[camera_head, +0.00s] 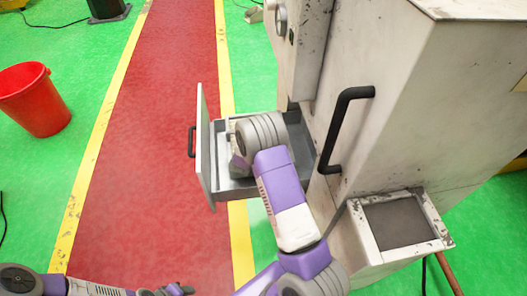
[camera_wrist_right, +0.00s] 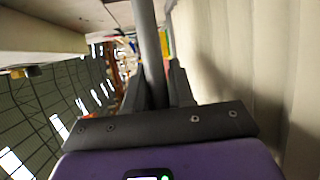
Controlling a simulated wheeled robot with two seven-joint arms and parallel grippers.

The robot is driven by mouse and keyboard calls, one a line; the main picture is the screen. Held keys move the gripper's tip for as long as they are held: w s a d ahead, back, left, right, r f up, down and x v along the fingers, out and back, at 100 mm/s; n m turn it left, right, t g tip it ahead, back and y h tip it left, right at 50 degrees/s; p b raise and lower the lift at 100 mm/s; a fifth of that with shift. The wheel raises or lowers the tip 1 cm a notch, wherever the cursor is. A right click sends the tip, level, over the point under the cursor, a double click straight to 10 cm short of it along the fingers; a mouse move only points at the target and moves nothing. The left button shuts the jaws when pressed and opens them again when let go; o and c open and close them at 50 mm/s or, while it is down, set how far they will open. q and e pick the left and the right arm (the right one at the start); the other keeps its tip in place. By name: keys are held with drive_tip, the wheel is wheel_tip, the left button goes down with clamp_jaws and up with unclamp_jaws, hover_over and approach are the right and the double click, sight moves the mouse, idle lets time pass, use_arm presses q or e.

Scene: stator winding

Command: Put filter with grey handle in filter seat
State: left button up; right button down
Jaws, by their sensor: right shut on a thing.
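My right gripper (camera_wrist_right: 156,80) is shut on a grey bar (camera_wrist_right: 150,40), which runs up between its two dark fingers in the right wrist view. The bar looks like a grey handle; the filter body is not visible. In the head view my right arm reaches over the open grey drawer (camera_head: 240,186), and its gripper is hidden behind the arm. I cannot tell whether this drawer is the filter seat. My left arm lies along the bottom left, with its end (camera_head: 175,290) at the frame edge; its jaws are unclear.
The worn white machine (camera_head: 400,110) carries a large black handle (camera_head: 345,130). A framed dark square panel (camera_head: 398,222) juts out at lower right. The drawer front (camera_head: 205,150) has a black handle. A red bucket (camera_head: 36,98) stands left. The red walkway (camera_head: 160,130) is clear.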

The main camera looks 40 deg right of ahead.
wheel_tip(320, 180, down, 8)
drive_tip(key=shift+r+b, duration=0.1)
drive_tip(key=shift+b, duration=0.85)
drive_tip(key=shift+r, duration=0.1)
drive_tip(key=c, duration=1)
unclamp_jaws()
drive_tip(key=shift+f, duration=0.2)
drive_tip(key=shift+o, duration=0.2)
drive_tip(key=shift+r, duration=0.15)
drive_tip(key=p+v, duration=0.2)
drive_tip(key=v, duration=1)
